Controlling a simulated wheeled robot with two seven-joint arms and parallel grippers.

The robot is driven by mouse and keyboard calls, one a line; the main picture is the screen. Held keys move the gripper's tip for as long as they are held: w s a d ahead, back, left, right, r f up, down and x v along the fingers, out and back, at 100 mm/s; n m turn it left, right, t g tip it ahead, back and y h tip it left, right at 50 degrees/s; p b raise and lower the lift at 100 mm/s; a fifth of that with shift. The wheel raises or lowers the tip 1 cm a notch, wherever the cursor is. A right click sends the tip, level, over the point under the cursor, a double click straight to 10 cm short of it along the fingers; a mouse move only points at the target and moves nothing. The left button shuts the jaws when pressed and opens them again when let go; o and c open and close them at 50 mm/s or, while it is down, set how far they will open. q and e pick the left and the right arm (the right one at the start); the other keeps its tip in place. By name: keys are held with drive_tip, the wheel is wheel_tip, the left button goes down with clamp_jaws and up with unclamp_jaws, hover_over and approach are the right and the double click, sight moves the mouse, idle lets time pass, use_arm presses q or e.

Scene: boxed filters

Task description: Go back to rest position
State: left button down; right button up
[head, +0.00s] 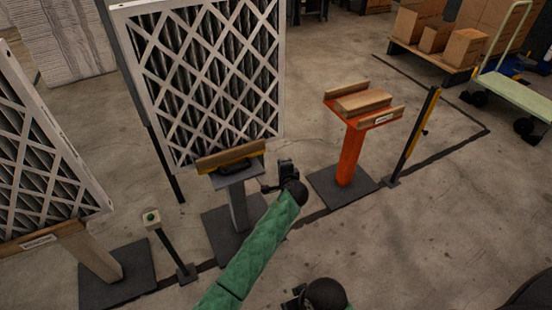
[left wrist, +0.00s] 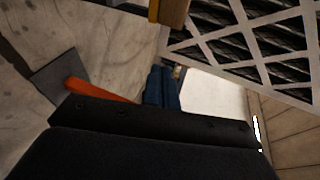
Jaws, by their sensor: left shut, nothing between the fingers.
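My left gripper (head: 272,184) is at the end of the green-sleeved arm in the head view, just right of the middle stand. It is shut and empty, apart from the filter. A large white-framed filter with a lattice front (head: 205,75) stands upright on the middle stand (head: 238,205), behind a wood and yellow ledge (head: 230,157). The filter also shows at the upper right of the left wrist view (left wrist: 245,45). My right gripper (head: 295,298) is partly visible at the bottom edge of the head view; its fingers are unclear.
A second filter (head: 40,150) leans on a stand at left. A green-button post (head: 165,240) stands between. An empty orange stand (head: 352,150) and a black-yellow post (head: 412,140) are at right. Boxes (head: 465,47) and a green cart (head: 515,90) stand behind. Floor at lower right is clear.

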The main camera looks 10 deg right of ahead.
drive_tip(key=shift+s+d+f, duration=0.1)
drive_tip(key=shift+d+f, duration=0.1)
